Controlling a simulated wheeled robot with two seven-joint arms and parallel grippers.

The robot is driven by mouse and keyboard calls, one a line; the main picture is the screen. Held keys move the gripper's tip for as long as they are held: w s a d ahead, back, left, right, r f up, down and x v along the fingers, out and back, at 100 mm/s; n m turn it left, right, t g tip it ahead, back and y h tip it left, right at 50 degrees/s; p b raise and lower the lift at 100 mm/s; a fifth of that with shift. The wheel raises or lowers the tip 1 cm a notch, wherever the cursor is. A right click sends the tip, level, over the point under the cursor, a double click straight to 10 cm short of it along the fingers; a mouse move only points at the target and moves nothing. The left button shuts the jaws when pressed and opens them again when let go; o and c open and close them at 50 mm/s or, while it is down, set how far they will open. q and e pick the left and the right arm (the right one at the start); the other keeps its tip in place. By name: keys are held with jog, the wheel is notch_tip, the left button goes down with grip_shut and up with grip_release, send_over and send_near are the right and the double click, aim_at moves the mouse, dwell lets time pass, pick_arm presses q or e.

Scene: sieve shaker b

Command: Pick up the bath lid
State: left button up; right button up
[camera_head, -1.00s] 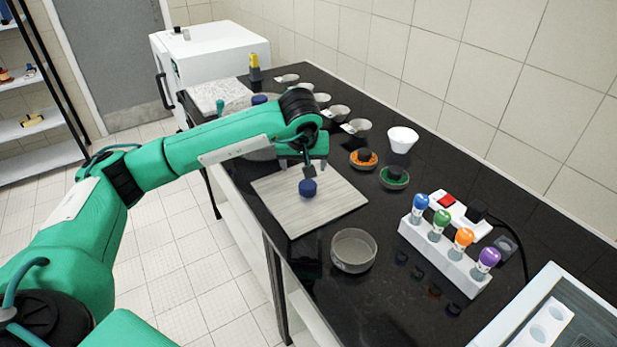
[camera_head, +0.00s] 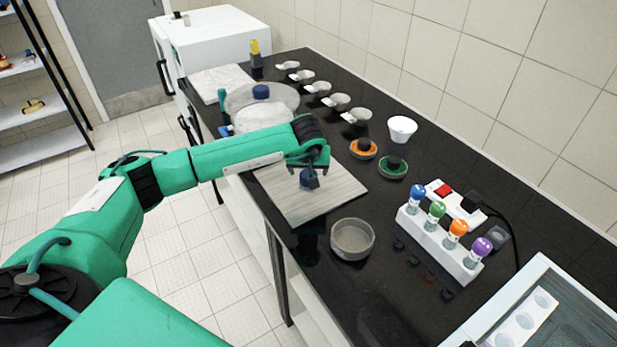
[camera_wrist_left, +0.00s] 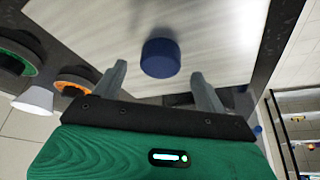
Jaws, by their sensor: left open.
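The bath lid, a flat pale square panel (camera_head: 325,202), lies on the black counter with a dark blue round knob (camera_head: 306,180) on top. In the left wrist view, the panel (camera_wrist_left: 220,30) fills much of the picture and the knob (camera_wrist_left: 160,58) sits between and just ahead of the two fingers. My left gripper (camera_head: 310,170) is over the knob, which it partly hides in the head view. In the left wrist view, the left gripper (camera_wrist_left: 159,80) is open with gaps on both sides of the knob. My right gripper is not seen.
A glass dish (camera_head: 352,240) stands just in front of the lid. Orange (camera_head: 363,148) and green (camera_head: 393,167) round pieces and a white bowl (camera_head: 402,129) are to its right. A rack with coloured-top bottles (camera_head: 440,240) and an open bath (camera_head: 545,310) stand at lower right.

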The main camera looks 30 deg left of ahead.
pick_arm(q)
jog(key=shift+w+a+f, duration=0.1)
jog(key=shift+w+f, duration=0.15)
jog(key=shift+f, duration=0.3)
jog(key=shift+w+a+f, duration=0.1)
jog(key=shift+f, duration=0.3)
jog(key=c, duration=1.4)
jog(key=shift+o, duration=0.2)
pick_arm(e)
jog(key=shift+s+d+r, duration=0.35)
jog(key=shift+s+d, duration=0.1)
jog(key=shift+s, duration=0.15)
pick_arm(q)
jog(key=shift+w, duration=0.1)
